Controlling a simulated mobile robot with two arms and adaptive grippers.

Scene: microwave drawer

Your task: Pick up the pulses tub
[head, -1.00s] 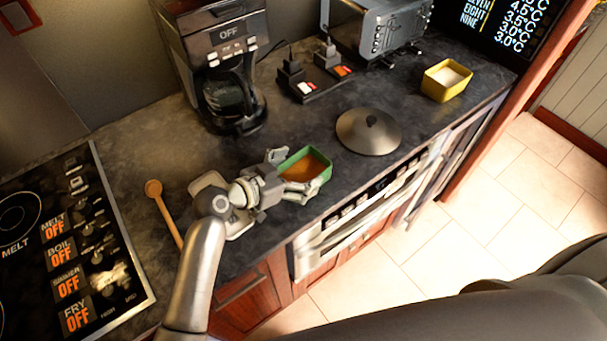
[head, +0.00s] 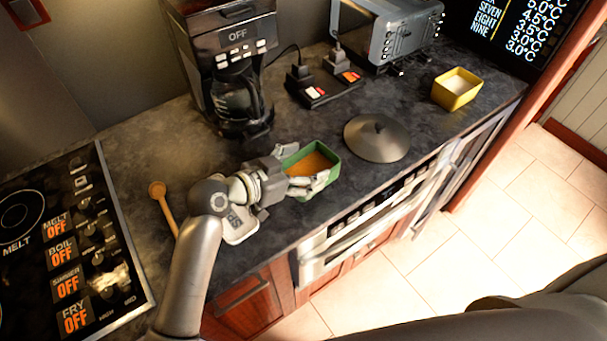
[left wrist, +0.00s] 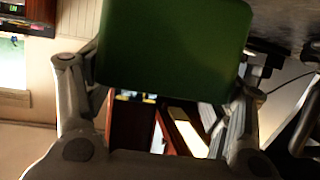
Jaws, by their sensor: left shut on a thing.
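A green tub (head: 324,181) with an orange-brown filling, which I take as the pulses tub, is near the counter's front edge. My left gripper (head: 303,176) reaches it from the left and is shut on it, with fingers on either side. In the left wrist view the green wall of the tub (left wrist: 172,45) fills the space between the two fingers. The tub looks about level; I cannot tell whether it is clear of the counter. Its label is not visible. My right gripper is not in view.
A grey round lid (head: 377,140) lies right of the tub, and a yellow tub (head: 456,89) stands farther right. A coffee maker (head: 232,75) is behind. A wooden spoon (head: 163,205) and a pale lettered rest (head: 241,226) lie left, beside the cooktop (head: 70,240).

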